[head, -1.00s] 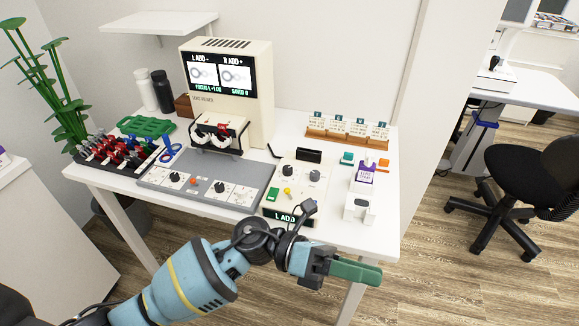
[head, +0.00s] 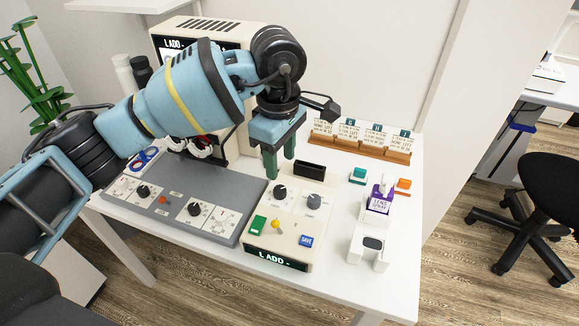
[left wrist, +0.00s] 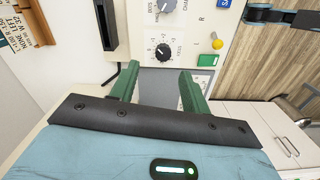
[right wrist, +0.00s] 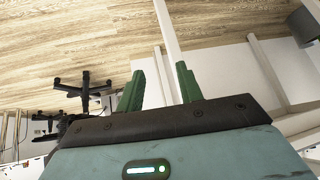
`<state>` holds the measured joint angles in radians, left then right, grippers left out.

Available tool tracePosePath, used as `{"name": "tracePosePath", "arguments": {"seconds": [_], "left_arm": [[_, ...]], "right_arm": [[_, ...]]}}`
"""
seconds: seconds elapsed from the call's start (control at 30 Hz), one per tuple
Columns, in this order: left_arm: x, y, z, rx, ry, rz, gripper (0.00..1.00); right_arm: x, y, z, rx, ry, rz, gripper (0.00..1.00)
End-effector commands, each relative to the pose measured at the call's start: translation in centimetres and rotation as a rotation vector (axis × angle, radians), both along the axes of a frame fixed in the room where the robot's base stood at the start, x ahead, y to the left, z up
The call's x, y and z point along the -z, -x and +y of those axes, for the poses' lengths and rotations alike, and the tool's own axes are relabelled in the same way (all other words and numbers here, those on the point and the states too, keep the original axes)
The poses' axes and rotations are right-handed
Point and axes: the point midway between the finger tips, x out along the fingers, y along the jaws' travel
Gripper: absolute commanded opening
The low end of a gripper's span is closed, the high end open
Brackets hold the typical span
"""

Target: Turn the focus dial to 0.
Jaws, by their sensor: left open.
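The focus dial (head: 280,192) is a black round knob with a scale on the left of the cream control box (head: 252,239). It also shows in the left wrist view (left wrist: 163,51), just past my fingertips; its exact setting is too small to read. My left gripper (head: 280,168) has green fingers, points down and is open and empty, above and just behind the dial, apart from it. The fingers also show in the left wrist view (left wrist: 159,80). My right gripper (right wrist: 160,72) is open and empty over the floor; it is outside the head view.
A grey dial (head: 314,201) sits right of the focus dial. A green button (head: 258,225), yellow lever (head: 275,224) and blue button (head: 307,241) are in front. A black slotted block (head: 310,170) stands behind. The grey panel (head: 227,216) is left. My arm hides much of the viewer screen.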

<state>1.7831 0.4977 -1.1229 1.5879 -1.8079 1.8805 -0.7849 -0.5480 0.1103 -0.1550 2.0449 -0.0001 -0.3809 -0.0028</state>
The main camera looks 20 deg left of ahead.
Motion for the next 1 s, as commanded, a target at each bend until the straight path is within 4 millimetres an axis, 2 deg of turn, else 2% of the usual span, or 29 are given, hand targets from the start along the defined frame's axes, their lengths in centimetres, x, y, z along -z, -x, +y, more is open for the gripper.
{"name": "tracePosePath", "arguments": {"seconds": [0.17,0.3,0.7,1.0], "left_arm": [[-0.1,-0.1,0.2,-0.001,-0.008,-0.004,0.47],[0.6,-0.1,0.2,-0.001,-0.008,-0.002,0.47],[6.2,0.0,0.1,-0.002,-0.005,-0.001,0.47],[7.7,0.0,0.1,0.000,-0.004,-0.003,0.47]], "right_arm": [[0.5,1.7,0.0,0.000,0.001,0.035,0.36],[0.8,2.7,0.0,-0.001,0.001,0.055,0.36],[0.5,1.9,0.1,0.002,-0.002,0.039,0.36],[0.4,1.7,0.1,0.002,-0.001,0.035,0.36]]}}
